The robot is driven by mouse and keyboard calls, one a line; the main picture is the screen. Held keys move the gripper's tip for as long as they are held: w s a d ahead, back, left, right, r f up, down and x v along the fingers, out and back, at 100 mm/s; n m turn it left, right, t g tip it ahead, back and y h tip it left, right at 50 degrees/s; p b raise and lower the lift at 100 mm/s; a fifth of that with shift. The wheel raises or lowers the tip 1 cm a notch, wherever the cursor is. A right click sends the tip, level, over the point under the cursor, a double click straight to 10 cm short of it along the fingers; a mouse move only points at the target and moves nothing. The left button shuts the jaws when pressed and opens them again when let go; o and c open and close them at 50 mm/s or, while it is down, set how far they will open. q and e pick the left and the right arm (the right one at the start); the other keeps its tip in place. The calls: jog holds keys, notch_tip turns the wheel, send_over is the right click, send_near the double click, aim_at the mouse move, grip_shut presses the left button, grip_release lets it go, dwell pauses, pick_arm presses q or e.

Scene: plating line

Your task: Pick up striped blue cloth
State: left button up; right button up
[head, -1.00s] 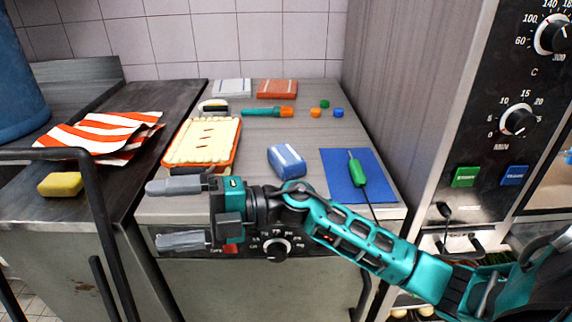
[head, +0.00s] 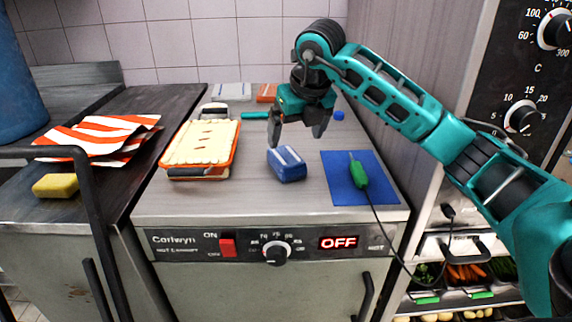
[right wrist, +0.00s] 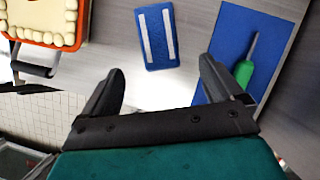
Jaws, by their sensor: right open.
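The striped blue cloth (head: 287,164) is a small folded blue block with white stripes. It lies on the steel counter, left of a blue mat, and shows in the right wrist view (right wrist: 158,40) with two white stripes on top. My right gripper (head: 296,138) is open and empty, pointing down above and just behind the cloth in the head view. In the right wrist view its two fingers (right wrist: 160,85) are spread wide, with the cloth ahead and between their lines, apart from both. My left gripper is not in view.
A pie in an orange dish (head: 203,150) stands left of the cloth. A green-handled tool (head: 358,172) with a cord lies on the blue mat (head: 341,192) to the right. An orange striped cloth (head: 105,135) and yellow sponge (head: 56,186) lie far left. Counter in front of the blue cloth is clear.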

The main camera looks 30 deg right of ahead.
aim_at(288, 158)
jog(key=x, duration=0.9)
jog(key=shift+w+f, duration=0.15)
jog(key=shift+w, duration=0.05)
jog(key=shift+c, duration=0.2)
jog(key=c, duration=1.1)
notch_tip(288, 158, up, 20)
jog(key=p, duration=0.2)
